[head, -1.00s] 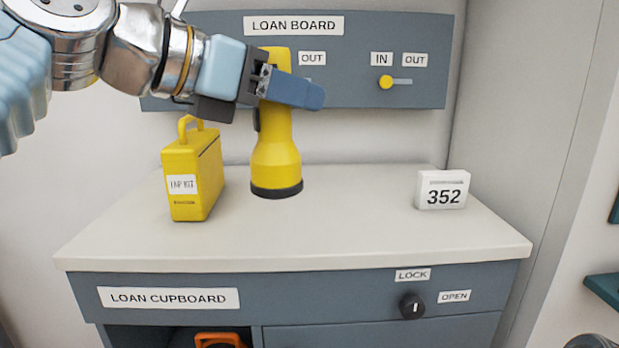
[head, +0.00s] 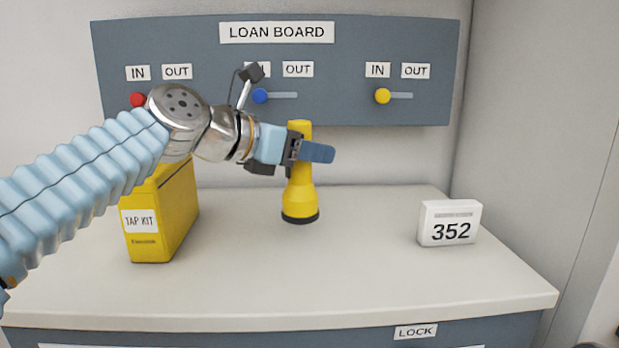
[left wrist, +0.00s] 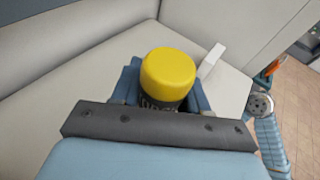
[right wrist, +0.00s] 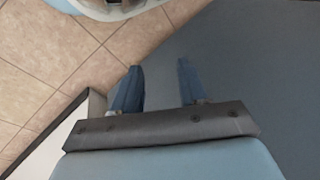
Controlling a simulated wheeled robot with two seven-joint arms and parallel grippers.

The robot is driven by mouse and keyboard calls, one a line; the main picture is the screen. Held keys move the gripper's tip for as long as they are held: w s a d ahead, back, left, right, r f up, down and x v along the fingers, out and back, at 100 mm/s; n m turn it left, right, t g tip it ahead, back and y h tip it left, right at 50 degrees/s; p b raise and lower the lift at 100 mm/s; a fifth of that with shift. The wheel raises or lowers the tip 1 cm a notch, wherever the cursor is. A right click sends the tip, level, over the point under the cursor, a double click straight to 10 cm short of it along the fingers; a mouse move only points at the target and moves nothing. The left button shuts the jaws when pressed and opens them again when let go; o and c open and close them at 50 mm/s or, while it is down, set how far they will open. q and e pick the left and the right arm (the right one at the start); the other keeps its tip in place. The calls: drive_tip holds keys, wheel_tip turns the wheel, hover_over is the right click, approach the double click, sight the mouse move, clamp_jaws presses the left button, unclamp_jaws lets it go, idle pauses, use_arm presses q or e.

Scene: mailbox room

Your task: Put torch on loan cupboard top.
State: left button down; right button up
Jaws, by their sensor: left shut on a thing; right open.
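The yellow torch (head: 300,200) with a black base ring is upright, head down, at the middle of the loan cupboard top (head: 350,270). Its base looks at or just above the surface; I cannot tell if it touches. My left gripper (head: 308,151) is shut on the torch's upper body. In the left wrist view the torch's yellow end (left wrist: 168,70) sticks up between the fingers. My right gripper (right wrist: 155,88) is open and empty in the right wrist view, over tiled floor and a grey-blue surface.
A yellow tap kit box (head: 165,215) stands on the top to the left, partly behind my left arm. A white 352 block (head: 449,224) stands at the right. The loan board (head: 350,60) with sliders is behind.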

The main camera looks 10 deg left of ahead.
sight(310, 177)
use_arm(q)
drive_tip(key=shift+w+f, duration=0.45)
drive_tip(key=shift+f, duration=0.1)
drive_tip(key=f, duration=0.1)
drive_tip(key=f+b, duration=0.2)
drive_tip(key=shift+w+f, duration=0.3)
drive_tip(key=shift+f, duration=0.1)
drive_tip(key=shift+r, duration=0.1)
drive_tip(key=c, duration=0.6)
unclamp_jaws()
drive_tip(key=shift+f, duration=0.2)
drive_tip(key=shift+o, duration=0.2)
drive_tip(key=shift+r, duration=0.1)
